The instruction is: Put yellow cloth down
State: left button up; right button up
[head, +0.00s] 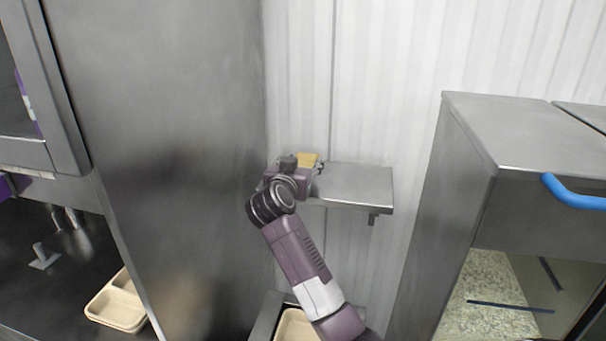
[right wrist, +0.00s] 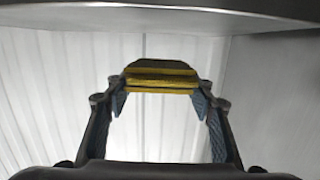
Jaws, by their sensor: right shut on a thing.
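The shelf's edge (right wrist: 160,22) crosses the top of that view. I cannot tell whether the cloth touches the shelf. My left gripper is not in view.
The shelf's right part is bare. A tall steel panel (head: 170,150) stands close on the left. A steel cabinet (head: 470,160) with a blue handle (head: 572,194) stands on the right. A beige tray (head: 117,303) sits on the lower left counter.

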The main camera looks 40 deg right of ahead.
jog(key=shift+f, duration=2)
jog(key=shift+f+p, duration=0.1)
jog(key=shift+p, duration=0.3)
jog(key=o, duration=1)
jog(key=shift+o, duration=0.2)
